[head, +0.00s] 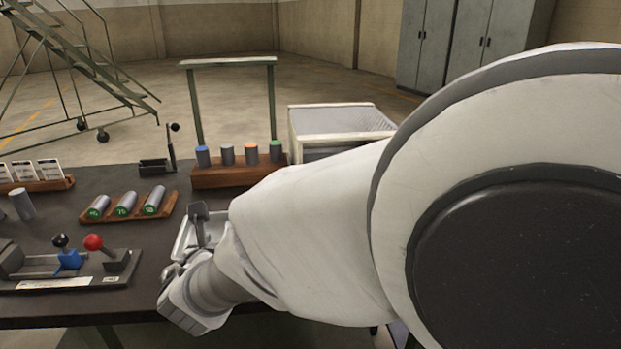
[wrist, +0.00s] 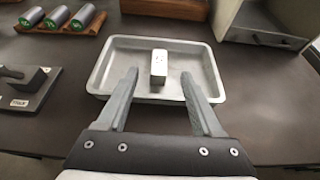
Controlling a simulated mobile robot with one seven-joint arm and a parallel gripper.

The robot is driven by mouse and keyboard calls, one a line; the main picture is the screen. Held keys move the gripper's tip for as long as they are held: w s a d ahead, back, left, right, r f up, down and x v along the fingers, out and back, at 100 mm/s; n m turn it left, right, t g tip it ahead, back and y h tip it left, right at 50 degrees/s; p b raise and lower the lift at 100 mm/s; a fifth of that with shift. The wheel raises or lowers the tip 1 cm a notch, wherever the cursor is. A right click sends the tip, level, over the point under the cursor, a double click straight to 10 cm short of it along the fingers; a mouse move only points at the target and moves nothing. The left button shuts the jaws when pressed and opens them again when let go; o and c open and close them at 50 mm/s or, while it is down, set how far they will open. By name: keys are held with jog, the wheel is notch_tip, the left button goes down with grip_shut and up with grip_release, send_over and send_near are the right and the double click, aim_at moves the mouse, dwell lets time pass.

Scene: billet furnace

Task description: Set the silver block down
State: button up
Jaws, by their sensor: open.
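The silver block (wrist: 159,67) stands in a shallow light-grey metal tray (wrist: 106,72), as the wrist view shows. My gripper (wrist: 159,82) is open, with one finger to each side of the block and the fingertips pointing at it. A gap shows between each finger and the block. In the head view my arm covers most of the tray (head: 183,240), and I cannot make out the block there.
A wooden rack (head: 125,210) of several green-ended cylinders lies left of the tray. A lever unit with a red knob (head: 93,242) stands nearer left. Behind are a wooden stand (head: 215,178) with coloured-top cylinders and a pale bin (head: 330,145). Bare dark tabletop surrounds the tray.

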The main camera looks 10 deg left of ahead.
jog(key=shift+d+r, duration=0.2)
jog(key=shift+d, duration=0.1)
jog(key=d+r+m+g+h, duration=0.2)
jog(key=d+m+h, duration=0.2)
jog(key=d+m, duration=0.75)
jog(key=d+r+m+g+h, duration=0.15)
jog(key=d+m+h, duration=0.4)
jog(key=d, duration=1.15)
jog(key=s+d+m+g+y, duration=0.2)
jog(key=s+d+m+g, duration=0.1)
jog(key=s+d+m, duration=0.7)
jog(key=s+a+m+y, duration=0.2)
jog(key=s+m+y, duration=0.2)
jog(key=s+m, duration=0.3)
jog(key=m, duration=0.5)
jog(key=shift+s+f+g, duration=0.15)
jog(key=shift+f+g, duration=0.1)
jog(key=shift+g, duration=0.1)
jog(key=shift+a, duration=0.1)
